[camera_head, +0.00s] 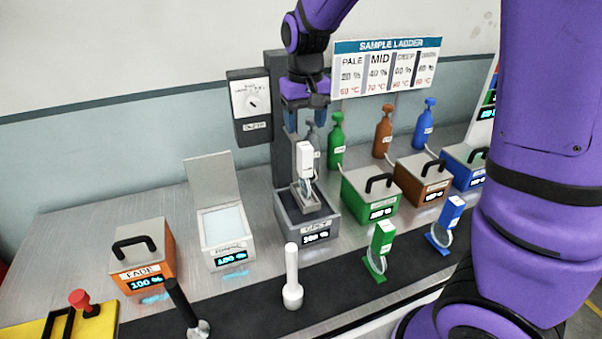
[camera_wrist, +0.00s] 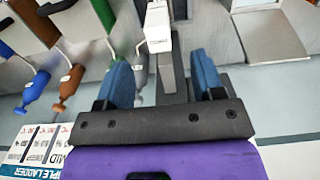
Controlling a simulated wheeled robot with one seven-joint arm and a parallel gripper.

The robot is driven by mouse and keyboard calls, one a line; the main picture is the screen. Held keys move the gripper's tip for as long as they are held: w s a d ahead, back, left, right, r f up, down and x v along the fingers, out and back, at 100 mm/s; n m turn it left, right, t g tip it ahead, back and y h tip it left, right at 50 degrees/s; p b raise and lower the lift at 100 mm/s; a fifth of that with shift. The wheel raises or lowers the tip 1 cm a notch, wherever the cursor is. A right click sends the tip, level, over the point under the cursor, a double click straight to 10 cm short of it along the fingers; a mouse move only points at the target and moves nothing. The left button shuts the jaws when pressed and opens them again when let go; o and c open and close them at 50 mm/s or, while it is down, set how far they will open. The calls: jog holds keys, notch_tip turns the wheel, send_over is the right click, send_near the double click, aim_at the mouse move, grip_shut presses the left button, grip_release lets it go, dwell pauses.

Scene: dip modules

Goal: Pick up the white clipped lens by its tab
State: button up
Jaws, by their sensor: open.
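The white clipped lens shows its white tab (camera_head: 305,158) upright, with its thin clear ring below, at the open grey box (camera_head: 288,222). The ring's lower part is hard to make out against the box. In the wrist view the white tab (camera_wrist: 158,28) stands beyond the fingertips. My gripper (camera_head: 306,124) is above the tab, fingers pointing down, open and empty. Its two blue fingers also show in the wrist view (camera_wrist: 161,72), apart, with the tab roughly in line with the gap, a little to its left.
Closed green (camera_head: 355,205), brown (camera_head: 410,187) and blue boxes stand to the right, an open white box (camera_head: 213,247) and orange box (camera_head: 165,265) to the left. A dark column (camera_head: 282,125) stands close behind my gripper. Green (camera_head: 382,240) and blue clipped lenses and a white post (camera_head: 292,270) stand in front.

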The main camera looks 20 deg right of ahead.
aim_at(305, 145)
notch_tip(305, 145, down, 10)
jog(key=shift+w+d+r, duration=0.15)
jog(key=shift+r, duration=0.1)
dwell(0.3)
grip_shut()
